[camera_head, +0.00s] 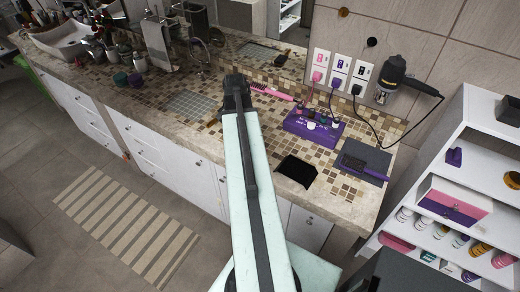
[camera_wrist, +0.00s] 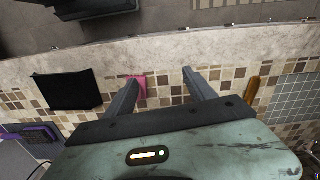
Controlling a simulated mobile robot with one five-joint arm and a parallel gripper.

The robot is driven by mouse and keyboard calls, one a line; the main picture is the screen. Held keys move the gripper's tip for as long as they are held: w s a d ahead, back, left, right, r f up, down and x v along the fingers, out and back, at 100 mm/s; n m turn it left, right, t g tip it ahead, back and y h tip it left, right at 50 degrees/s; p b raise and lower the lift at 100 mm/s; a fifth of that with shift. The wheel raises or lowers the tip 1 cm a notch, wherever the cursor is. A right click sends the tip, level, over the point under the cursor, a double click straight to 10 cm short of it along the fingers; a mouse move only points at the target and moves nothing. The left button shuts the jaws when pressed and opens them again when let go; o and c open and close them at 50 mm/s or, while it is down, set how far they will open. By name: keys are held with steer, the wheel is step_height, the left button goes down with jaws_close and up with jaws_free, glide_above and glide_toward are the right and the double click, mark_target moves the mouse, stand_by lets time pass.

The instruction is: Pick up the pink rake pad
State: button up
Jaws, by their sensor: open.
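A small pink piece (camera_wrist: 141,90), which looks like the pink rake pad, lies on the tiled countertop (camera_wrist: 222,77) in the wrist view. It shows just beside the inner side of the left finger, which covers part of it. My gripper (camera_wrist: 162,77) is open and empty, with its fingers pointing towards the counter's front edge. In the head view my gripper (camera_head: 237,95) is over the counter, and this pink piece does not show; my arm covers that part of the counter.
A black cloth-like square (camera_wrist: 67,90) lies to the left in the wrist view, and a brown-orange long object (camera_wrist: 253,88) to the right. In the head view a long pink object (camera_head: 271,93), a purple box (camera_head: 300,127) and a dark slab (camera_head: 362,163) are on the counter.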

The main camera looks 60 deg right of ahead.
steer(key=s+d+m, duration=0.1)
steer(key=s+d, duration=0.1)
steer(key=s, duration=0.1)
steer(key=s+d+m, duration=0.1)
steer(key=s+d, duration=0.2)
steer(key=shift+d+r+m, duration=0.15)
steer(key=shift+m, duration=0.15)
step_height(320, 180, down, 8)
steer(key=b, duration=0.8)
steer(key=shift+r, duration=0.1)
jaws_close()
